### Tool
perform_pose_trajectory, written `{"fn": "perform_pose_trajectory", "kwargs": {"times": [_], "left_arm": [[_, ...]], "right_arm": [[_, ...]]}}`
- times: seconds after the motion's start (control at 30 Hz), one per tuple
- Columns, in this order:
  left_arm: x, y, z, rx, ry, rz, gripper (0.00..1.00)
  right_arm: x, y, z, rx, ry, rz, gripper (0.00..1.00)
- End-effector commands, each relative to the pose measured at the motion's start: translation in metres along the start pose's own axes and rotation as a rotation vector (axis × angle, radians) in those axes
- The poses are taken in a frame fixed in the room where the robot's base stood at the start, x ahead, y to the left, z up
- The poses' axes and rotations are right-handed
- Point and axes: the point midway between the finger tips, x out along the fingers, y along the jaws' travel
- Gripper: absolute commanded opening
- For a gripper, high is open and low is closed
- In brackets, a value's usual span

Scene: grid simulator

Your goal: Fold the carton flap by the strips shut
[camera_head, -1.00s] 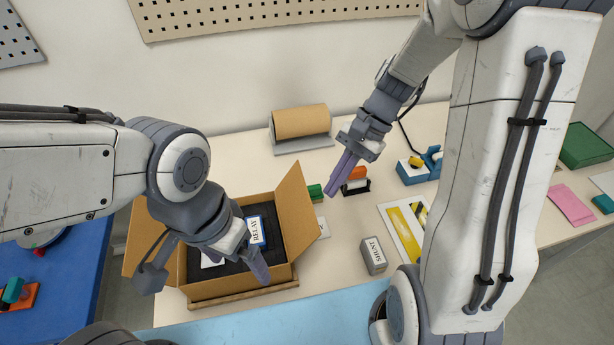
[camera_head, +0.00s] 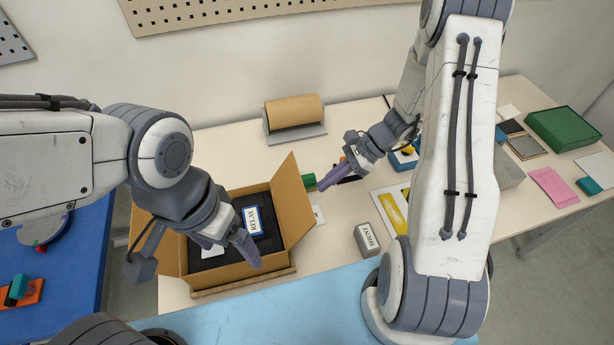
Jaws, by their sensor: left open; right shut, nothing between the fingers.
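The open brown carton (camera_head: 235,272) stands on the table at lower left. Its right flap (camera_head: 293,208), on the side facing the yellow strips (camera_head: 392,210), stands up and leans outward. The left flap (camera_head: 143,243) is also open, partly hidden by my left arm. Inside, a blue-edged block labelled RELAY (camera_head: 253,221) sits in dark padding. My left gripper (camera_head: 228,250) is open, over the carton's front part. My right gripper (camera_head: 325,184) is shut and empty, just right of the right flap, with its fingers pointing left toward it; a gap shows between them.
A grey block labelled SHUNT (camera_head: 367,239) stands right of the carton. A green object (camera_head: 309,181) lies behind the flap near my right fingertips. A brown roll on a grey holder (camera_head: 294,113) stands at the back. My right arm covers part of the table's right side.

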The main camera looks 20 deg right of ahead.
Motion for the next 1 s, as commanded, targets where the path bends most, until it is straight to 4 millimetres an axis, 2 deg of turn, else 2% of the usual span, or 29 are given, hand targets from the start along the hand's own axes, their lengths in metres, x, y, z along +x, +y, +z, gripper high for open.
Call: {"fn": "perform_pose_trajectory", "kwargs": {"times": [0.03, 0.23, 0.63, 0.67, 0.8, 1.0], "left_arm": [[-0.012, 0.001, -0.001, 0.001, 0.000, 0.000, 0.97], [-0.022, 0.002, -0.001, 0.004, 0.000, 0.000, 0.97], [-0.023, 0.002, -0.001, 0.004, 0.000, 0.000, 0.97], [-0.023, 0.002, -0.002, 0.004, 0.000, 0.001, 0.97], [-0.024, 0.002, -0.001, 0.004, 0.000, 0.000, 0.97], [-0.027, 0.002, -0.002, 0.005, 0.000, 0.000, 0.97]], "right_arm": [[-0.003, 0.000, 0.015, -0.004, 0.000, 0.001, 0.00], [0.004, 0.000, 0.034, -0.001, 0.001, -0.001, 0.00], [0.007, 0.000, 0.038, -0.001, 0.001, -0.002, 0.00], [0.025, 0.002, 0.056, -0.007, 0.001, 0.006, 0.00], [0.010, 0.000, 0.043, -0.002, 0.010, -0.002, 0.00], [0.006, 0.000, 0.051, -0.005, 0.070, -0.003, 0.00]]}}
